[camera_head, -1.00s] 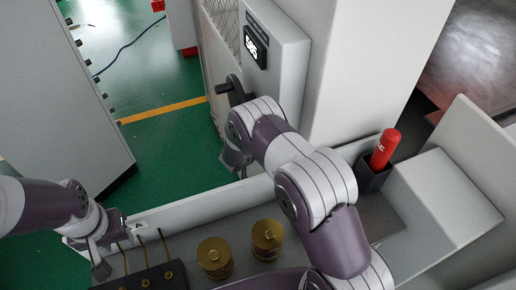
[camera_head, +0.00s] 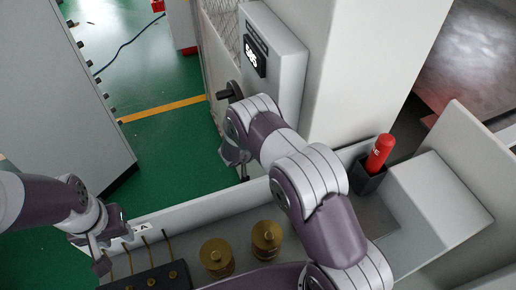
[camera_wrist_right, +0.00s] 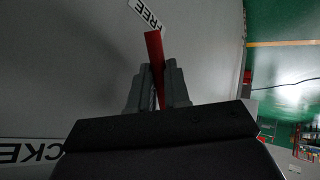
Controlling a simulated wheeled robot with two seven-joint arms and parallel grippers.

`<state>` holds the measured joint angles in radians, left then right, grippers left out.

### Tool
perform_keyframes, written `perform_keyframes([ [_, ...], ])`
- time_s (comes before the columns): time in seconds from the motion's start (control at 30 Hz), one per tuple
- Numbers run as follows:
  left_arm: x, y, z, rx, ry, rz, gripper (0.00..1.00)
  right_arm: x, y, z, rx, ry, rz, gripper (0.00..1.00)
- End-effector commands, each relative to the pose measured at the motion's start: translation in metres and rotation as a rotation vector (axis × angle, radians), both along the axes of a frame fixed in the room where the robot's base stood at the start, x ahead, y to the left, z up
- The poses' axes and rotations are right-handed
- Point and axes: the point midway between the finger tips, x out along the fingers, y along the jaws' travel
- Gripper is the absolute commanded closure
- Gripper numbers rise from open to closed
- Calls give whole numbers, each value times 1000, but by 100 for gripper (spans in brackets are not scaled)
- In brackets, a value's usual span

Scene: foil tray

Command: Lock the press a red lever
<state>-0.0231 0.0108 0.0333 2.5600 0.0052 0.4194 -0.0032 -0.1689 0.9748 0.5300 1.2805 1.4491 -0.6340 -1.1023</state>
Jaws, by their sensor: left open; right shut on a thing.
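The red lever (camera_wrist_right: 156,60) shows in the right wrist view. My right gripper (camera_wrist_right: 158,85) is shut on it, with a finger on each side. The lever's free end points up beside a white "FREE" label (camera_wrist_right: 146,16) on a grey panel. Another label (camera_wrist_right: 28,152), partly cut off and reading "CKE", is at the lower left. In the head view my right gripper (camera_head: 236,160) hangs below its wrist by the grey press panel (camera_head: 272,75); the lever cannot be made out there. My left gripper (camera_head: 100,248) is open at the lower left.
A black handle (camera_head: 230,92) sticks out of the press side by my right wrist. Two brass weights (camera_head: 217,257) and a dark block (camera_head: 150,277) with thin rods stand on the bench. A red cylinder (camera_head: 378,155) stands in a dark holder (camera_head: 367,178) at the right.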

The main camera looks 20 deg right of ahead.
Motion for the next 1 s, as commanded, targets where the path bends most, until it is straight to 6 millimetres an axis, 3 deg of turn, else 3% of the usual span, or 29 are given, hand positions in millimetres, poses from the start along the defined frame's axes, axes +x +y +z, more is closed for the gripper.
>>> perform_keyframes([
  [0.03, 0, 0, 0, 0, 0, 0, 58, 0, 0, 0, -1, -2, 1, 100],
  [0.07, 0, 0, 0, 0, 0, 0, 58, 0, 0, 0, -1, -2, 1, 80],
  [0.1, 0, 0, 0, 0, 0, 0, 58, 0, 0, 0, -1, -2, 1, 73],
  [0.43, 0, 0, -6, 0, 0, 0, 58, 1, 0, -3, 0, -12, 0, 73],
  [0.63, 0, 0, -52, 0, 0, 0, 58, 6, 1, -20, 4, -131, 2, 73],
  [0.7, 0, 0, -38, 0, 1, 0, 58, -4, 14, 10, 5, -131, 4, 73],
  [1.0, 0, 0, -40, 0, 0, 0, 58, -49, 57, 66, 7, -129, 4, 73],
])
